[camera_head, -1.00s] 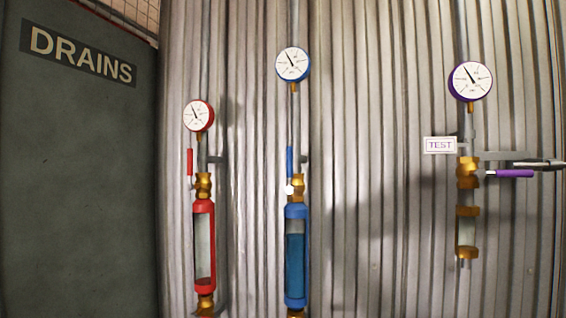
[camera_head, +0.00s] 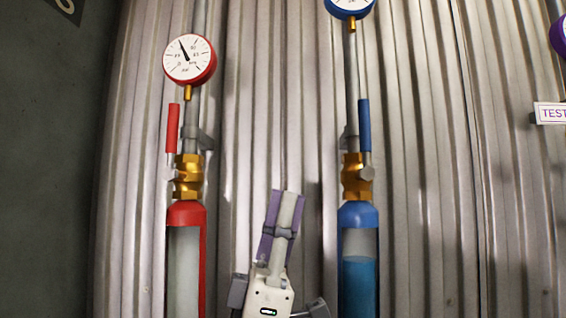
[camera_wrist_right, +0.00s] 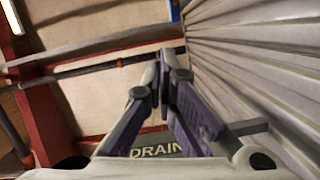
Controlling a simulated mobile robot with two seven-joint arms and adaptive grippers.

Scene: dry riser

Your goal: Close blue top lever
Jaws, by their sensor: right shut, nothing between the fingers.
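The blue top lever (camera_head: 364,125) points straight up, alongside the pipe, above a brass valve (camera_head: 355,178). The blue-framed sight tube (camera_head: 358,215) hangs below it, part filled with blue liquid. My right gripper (camera_head: 288,195) rises from the bottom of the head view, its purple-padded fingers pointing up. It is shut and empty, left of the blue tube and lower than the lever, with a visible gap in the picture. In the right wrist view its fingers (camera_wrist_right: 167,62) come together at their tips. My left gripper is not in view.
A red lever (camera_head: 173,128) also stands upright at left, with a red gauge (camera_head: 189,60) above and a red tube (camera_head: 187,214) below. A blue gauge (camera_head: 349,6) is cut off at the top. A TEST sign (camera_head: 551,113) is at right. Corrugated wall lies behind.

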